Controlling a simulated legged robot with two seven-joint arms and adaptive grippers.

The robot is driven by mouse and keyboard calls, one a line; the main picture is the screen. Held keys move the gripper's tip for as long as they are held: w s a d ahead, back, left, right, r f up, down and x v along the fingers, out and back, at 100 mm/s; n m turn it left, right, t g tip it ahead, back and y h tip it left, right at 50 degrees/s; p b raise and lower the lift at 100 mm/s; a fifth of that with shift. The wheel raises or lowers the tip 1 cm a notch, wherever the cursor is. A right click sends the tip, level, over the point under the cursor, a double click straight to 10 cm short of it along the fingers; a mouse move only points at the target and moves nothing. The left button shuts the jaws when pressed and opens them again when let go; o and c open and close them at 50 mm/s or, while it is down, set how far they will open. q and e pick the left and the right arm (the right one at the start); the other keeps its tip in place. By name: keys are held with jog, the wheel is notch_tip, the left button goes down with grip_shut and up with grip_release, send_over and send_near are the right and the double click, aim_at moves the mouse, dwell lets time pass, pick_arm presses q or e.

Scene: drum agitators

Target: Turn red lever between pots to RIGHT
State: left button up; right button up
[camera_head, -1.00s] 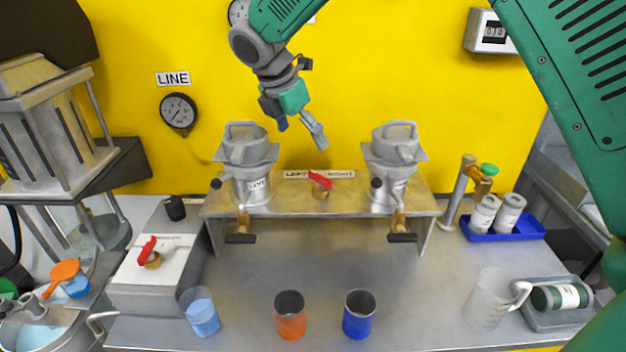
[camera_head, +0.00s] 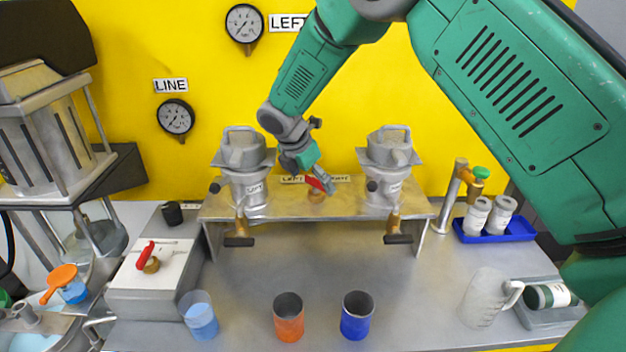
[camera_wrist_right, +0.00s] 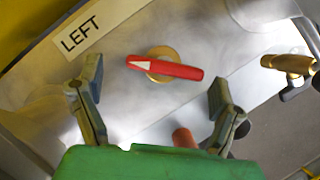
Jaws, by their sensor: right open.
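The red lever (camera_head: 314,184) sits on a brass valve (camera_head: 317,197) on the metal shelf between the two pots. In the right wrist view the red lever (camera_wrist_right: 166,68) has a white arrow mark at its left end, toward the LEFT label (camera_wrist_right: 83,33). My right gripper (camera_head: 322,184) is just above the lever. In the right wrist view its open fingers (camera_wrist_right: 155,100) stand on either side below the lever, apart from it. In the head view the gripper partly hides the lever and the sign behind. My left gripper is not in view.
The left pot (camera_head: 243,170) and right pot (camera_head: 387,165) stand close on both sides. Brass taps with black handles hang under the shelf (camera_head: 290,209). Another red lever (camera_head: 146,253) is on a box at left. Orange (camera_head: 288,318) and blue cups (camera_head: 357,316) stand in front.

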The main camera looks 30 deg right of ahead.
jog(key=shift+r, duration=0.1)
jog(key=shift+d, duration=0.25)
jog(key=c, duration=0.7)
jog(key=shift+s+d, duration=0.1)
jog(key=shift+d, duration=0.2)
jog(key=c, duration=0.5)
jog(key=shift+o, duration=0.2)
jog(key=shift+d+f, duration=0.2)
jog(key=shift+d, duration=0.1)
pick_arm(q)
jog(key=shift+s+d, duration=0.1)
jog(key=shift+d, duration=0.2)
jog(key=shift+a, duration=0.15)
pick_arm(e)
jog(key=shift+a, duration=0.25)
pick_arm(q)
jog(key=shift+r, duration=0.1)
